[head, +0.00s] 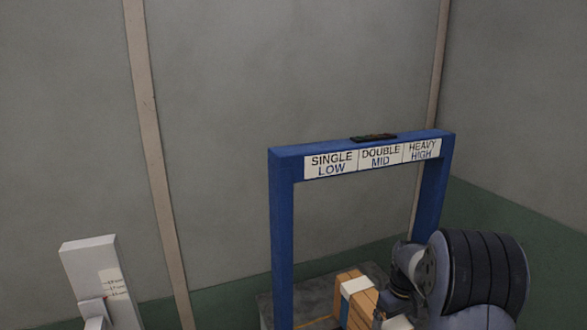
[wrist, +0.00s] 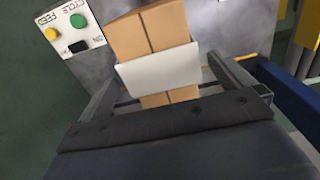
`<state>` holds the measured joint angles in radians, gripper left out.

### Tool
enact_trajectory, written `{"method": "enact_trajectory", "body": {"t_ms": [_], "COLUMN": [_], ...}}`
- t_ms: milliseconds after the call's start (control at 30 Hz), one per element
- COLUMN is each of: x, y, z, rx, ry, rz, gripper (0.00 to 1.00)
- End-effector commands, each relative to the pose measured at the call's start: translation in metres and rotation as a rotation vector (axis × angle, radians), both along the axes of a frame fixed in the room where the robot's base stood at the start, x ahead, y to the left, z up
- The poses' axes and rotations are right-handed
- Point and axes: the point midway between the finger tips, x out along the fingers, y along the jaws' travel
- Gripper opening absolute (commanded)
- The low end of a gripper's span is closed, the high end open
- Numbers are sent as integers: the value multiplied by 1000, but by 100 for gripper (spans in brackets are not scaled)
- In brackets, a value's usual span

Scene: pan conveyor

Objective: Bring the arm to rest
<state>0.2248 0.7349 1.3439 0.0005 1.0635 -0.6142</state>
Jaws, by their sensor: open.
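My gripper (wrist: 160,66) is open in the wrist view. Its two grey fingers stand wide apart, with a brown box (wrist: 147,25) with a white band between or beyond them. No finger visibly presses on the box; I cannot tell the depth between them. In the head view my dark arm comes in at the lower right, and its wrist is close beside the box (head: 350,282). The fingers are not clear there, near the bottom edge.
A blue frame (head: 282,230) with a SINGLE LOW, DOUBLE MID, HEAVY HIGH sign (head: 372,158) stands over the box. A dark flat object (head: 373,137) lies on its crossbar. A button panel (wrist: 68,27) is at the wrist view's upper left. A pale post (head: 90,265) stands left.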

Motion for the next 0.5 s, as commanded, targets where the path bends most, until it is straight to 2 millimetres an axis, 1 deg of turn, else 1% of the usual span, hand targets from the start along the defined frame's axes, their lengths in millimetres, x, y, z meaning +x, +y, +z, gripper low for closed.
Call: {"method": "enact_trajectory", "body": {"t_ms": [67, 100, 167, 500], "x": [0, 0, 0, 0], "y": [0, 0, 0, 0], "z": [-7, -2, 1, 2], "rx": [1, 0, -1, -1], "ry": [1, -2, -1, -1], "rz": [0, 0, 0, 0], "gripper": [100, 100, 100, 100]}}
